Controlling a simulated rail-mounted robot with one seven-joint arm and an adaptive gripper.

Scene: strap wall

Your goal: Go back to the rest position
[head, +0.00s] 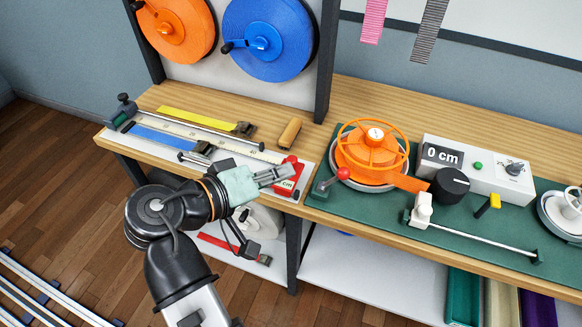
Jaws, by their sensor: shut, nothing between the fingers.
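My gripper (283,172) is at the end of my arm, over the front edge of the wooden bench (360,100). Its fingers are together and nothing shows between them. The fingertips are close to a small red device with a white label (286,185). Whether they touch it I cannot tell from this view. My forearm hides part of the bench's front edge and of the shelf below.
A lever with a red knob (343,174) and an orange handwheel (372,145) stand right of my gripper. Free floor (60,190) lies at left.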

